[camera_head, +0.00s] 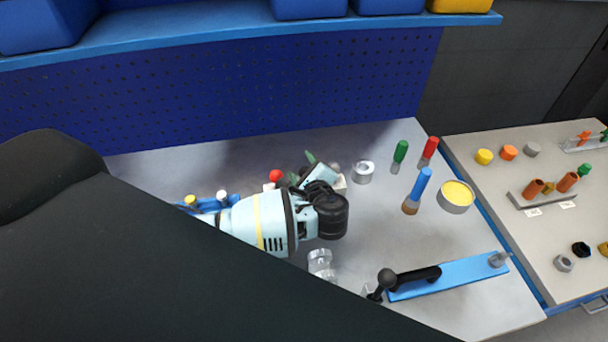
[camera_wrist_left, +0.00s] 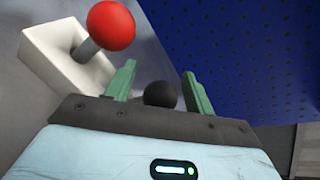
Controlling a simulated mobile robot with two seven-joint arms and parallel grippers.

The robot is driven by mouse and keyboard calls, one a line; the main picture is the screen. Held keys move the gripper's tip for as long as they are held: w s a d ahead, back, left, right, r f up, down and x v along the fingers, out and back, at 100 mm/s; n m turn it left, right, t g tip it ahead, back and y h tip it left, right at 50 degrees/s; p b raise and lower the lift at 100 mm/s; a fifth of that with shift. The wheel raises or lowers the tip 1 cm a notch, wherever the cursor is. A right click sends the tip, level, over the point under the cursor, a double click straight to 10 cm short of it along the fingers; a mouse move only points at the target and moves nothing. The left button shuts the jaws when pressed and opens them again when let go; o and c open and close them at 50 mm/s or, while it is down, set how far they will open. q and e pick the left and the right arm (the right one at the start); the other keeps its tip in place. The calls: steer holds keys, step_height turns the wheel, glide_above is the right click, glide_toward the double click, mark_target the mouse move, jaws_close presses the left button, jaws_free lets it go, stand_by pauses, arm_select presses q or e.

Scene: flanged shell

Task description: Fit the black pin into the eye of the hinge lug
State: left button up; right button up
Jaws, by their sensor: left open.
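My left gripper (camera_head: 301,168) is at the back of the grey table, near a red ball knob (camera_head: 275,176). In the left wrist view its two green fingers (camera_wrist_left: 159,88) stand apart, so it is open. A black rounded end (camera_wrist_left: 160,94) shows between the fingers, with clear space on both sides. It may be the head of the black pin; its lower part is hidden behind the gripper body. I cannot make out the hinge lug or its eye for certain in either view. My right gripper is not in view.
The red knob (camera_wrist_left: 110,25) sits on a grey stem in a white block (camera_wrist_left: 62,60), left of the fingers. A blue pegboard (camera_head: 230,95) rises behind. A blue plate (camera_head: 450,277) with a black handle lies front right. Green, red and blue-handled pieces stand right; a dark arm link covers front left.

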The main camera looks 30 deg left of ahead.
arm_select(q)
steer(key=shift+s+d, duration=0.1)
steer(key=shift+c, duration=1.1)
steer(key=c, duration=0.9)
